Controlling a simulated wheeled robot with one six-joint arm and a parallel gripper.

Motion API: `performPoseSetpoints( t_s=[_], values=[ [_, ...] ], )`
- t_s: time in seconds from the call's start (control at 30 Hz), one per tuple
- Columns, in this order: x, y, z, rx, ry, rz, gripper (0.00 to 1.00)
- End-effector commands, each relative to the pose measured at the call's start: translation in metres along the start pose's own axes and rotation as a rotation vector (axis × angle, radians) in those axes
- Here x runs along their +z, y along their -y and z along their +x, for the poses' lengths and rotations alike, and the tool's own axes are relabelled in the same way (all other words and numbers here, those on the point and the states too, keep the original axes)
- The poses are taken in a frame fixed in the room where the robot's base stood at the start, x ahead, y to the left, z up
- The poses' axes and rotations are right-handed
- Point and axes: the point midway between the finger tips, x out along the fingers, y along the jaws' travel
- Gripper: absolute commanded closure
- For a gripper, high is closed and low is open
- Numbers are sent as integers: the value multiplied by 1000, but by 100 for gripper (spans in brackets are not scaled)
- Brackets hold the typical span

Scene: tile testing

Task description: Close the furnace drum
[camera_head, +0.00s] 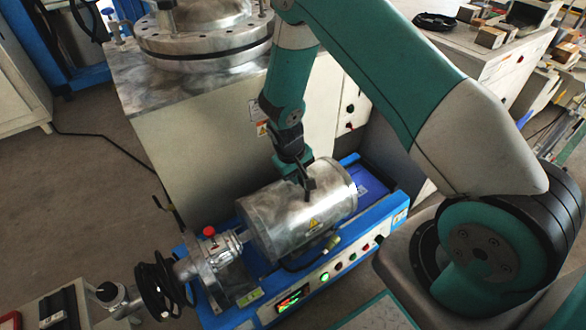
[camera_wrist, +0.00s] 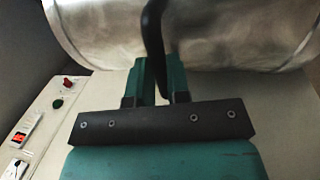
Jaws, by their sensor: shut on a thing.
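The furnace drum (camera_head: 280,222) is a silver metal cylinder lying on its side on a blue machine base, with a yellow warning label on its front. My gripper (camera_head: 304,184) is at the top of the drum, towards its right end. In the wrist view, my gripper (camera_wrist: 162,82) is shut on a dark handle (camera_wrist: 152,35) that stands against the drum's shiny surface (camera_wrist: 225,35). The drum's outline looks like a full cylinder from the head view. I cannot tell whether a gap remains along its seam, as its far side is hidden.
The blue base (camera_head: 352,240) carries lit buttons and a small display (camera_head: 292,298) along its front. A metal flange with a red knob (camera_head: 209,231) stands left of the drum. A large pale cabinet (camera_head: 215,130) is close behind. A workbench (camera_head: 490,70) stands at the upper right.

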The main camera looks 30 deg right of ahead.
Motion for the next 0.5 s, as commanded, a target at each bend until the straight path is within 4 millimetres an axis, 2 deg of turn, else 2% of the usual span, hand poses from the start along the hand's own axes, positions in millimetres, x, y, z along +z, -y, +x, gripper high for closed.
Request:
performPoseSetpoints(
  t_s=[0.43, 0.47, 0.5],
  values=[
    [-1, 3, -1, -4, -5, 6, 100],
    [-1, 3, -1, -4, -5, 6, 76],
    [-1, 3, -1, -4, -5, 5, 67]
  ],
)
